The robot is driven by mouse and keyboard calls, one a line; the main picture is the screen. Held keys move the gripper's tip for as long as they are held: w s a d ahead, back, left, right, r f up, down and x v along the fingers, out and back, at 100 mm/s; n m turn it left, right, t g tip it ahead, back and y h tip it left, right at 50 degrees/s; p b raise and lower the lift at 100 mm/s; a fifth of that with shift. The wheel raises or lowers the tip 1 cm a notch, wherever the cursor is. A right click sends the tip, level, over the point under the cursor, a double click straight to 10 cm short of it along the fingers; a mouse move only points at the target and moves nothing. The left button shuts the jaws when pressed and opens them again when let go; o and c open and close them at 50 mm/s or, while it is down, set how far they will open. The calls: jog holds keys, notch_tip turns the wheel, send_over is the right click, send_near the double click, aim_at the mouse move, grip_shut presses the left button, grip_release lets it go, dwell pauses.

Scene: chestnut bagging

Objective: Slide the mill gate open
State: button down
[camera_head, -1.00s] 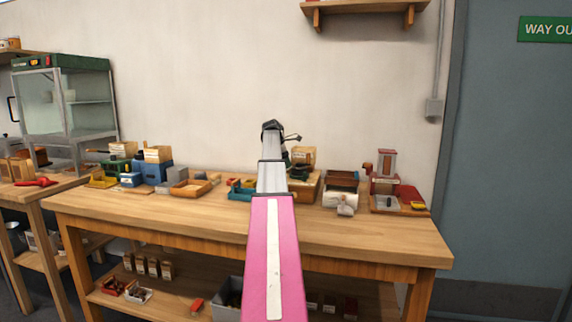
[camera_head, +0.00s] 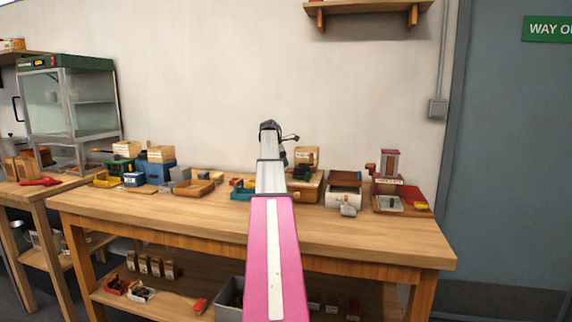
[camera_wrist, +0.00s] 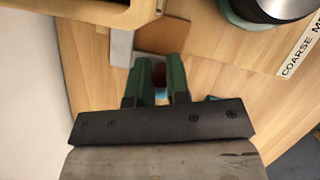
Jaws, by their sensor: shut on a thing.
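In the wrist view my gripper (camera_wrist: 158,88) shows as two green fingers with a small gap. A small dark reddish-brown piece (camera_wrist: 159,75) sits between them, and they are shut on it. It may be the gate's knob, but its shape is mostly hidden. Just beyond the fingers lie a pale grey plate (camera_wrist: 122,47) and a brown panel (camera_wrist: 166,36); I cannot tell which is the mill gate or how far it is open. In the head view my arm covers the gripper and the spot where it holds.
A wooden frame (camera_wrist: 90,10) is close by at the wrist view's upper left. A round metal-topped thing (camera_wrist: 282,8) and a label reading "COARSE M" (camera_wrist: 300,52) are at the right. In the head view, small machines and trays line the workbench (camera_head: 180,213); its front strip is clear.

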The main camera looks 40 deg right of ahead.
jog(key=c, duration=1.1)
grip_release()
jog(key=shift+w+a, duration=0.15)
jog(key=shift+w, duration=0.05)
jog(key=v, duration=1.1)
